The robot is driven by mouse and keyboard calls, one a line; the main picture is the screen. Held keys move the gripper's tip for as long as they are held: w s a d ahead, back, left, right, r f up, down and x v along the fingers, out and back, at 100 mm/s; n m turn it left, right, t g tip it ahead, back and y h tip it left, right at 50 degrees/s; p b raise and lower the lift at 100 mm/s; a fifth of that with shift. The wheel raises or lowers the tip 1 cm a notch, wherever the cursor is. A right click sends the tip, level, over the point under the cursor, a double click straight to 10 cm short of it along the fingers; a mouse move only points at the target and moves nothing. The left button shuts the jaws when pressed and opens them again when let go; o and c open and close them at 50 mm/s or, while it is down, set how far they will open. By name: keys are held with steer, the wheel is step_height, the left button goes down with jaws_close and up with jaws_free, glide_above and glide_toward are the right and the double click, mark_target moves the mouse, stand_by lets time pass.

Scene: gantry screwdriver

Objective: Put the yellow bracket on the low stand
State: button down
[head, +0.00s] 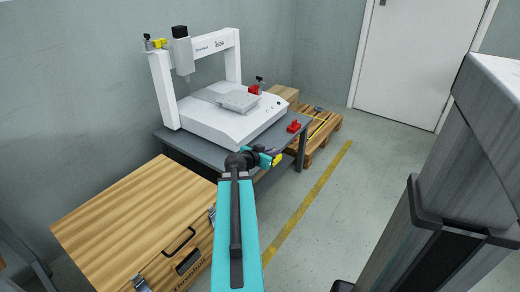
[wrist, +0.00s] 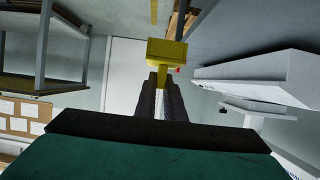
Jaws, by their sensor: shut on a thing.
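My gripper (head: 268,154) is at the front right edge of the grey table in the head view, shut on the yellow bracket (head: 277,159). In the wrist view the yellow bracket (wrist: 166,53) sticks out beyond the dark fingers of my gripper (wrist: 159,82), its wide plate facing the camera. The bracket is held in the air, apart from any surface in the wrist view. I cannot tell which thing is the low stand.
A white gantry machine (head: 225,122) stands on the grey table (head: 205,150). Red pieces lie on the machine's right side (head: 254,89) and the table's right end (head: 293,127). A wooden chest (head: 135,215) is at left, a pallet (head: 322,128) behind.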

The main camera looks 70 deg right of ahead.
steer(key=shift+w+f+b, duration=0.15)
steer(key=shift+f+b, duration=0.05)
steer(key=shift+b, duration=1)
steer(key=shift+w+d+r, duration=0.1)
steer(key=shift+w+d, duration=0.15)
steer(key=shift+d, duration=0.1)
steer(key=shift+w+d+f+b, duration=0.2)
steer(key=shift+w+d+b, duration=0.25)
steer(key=shift+w+d, duration=1.05)
steer(key=shift+w+d+f+b, duration=0.2)
steer(key=shift+w+d+b, duration=0.2)
steer(key=shift+w+d, duration=1.1)
steer(key=shift+w+d+f+b, duration=0.2)
steer(key=shift+w+d+b, duration=0.25)
steer(key=shift+w+d, duration=1)
steer(key=shift+s+d, duration=0.4)
steer(key=shift+s, duration=0.05)
steer(key=shift+f+b, duration=0.85)
steer(key=shift+f, duration=0.9)
steer(key=shift+f, duration=0.1)
steer(key=c, duration=1.8)
jaws_free()
steer(key=shift+c, duration=0.2)
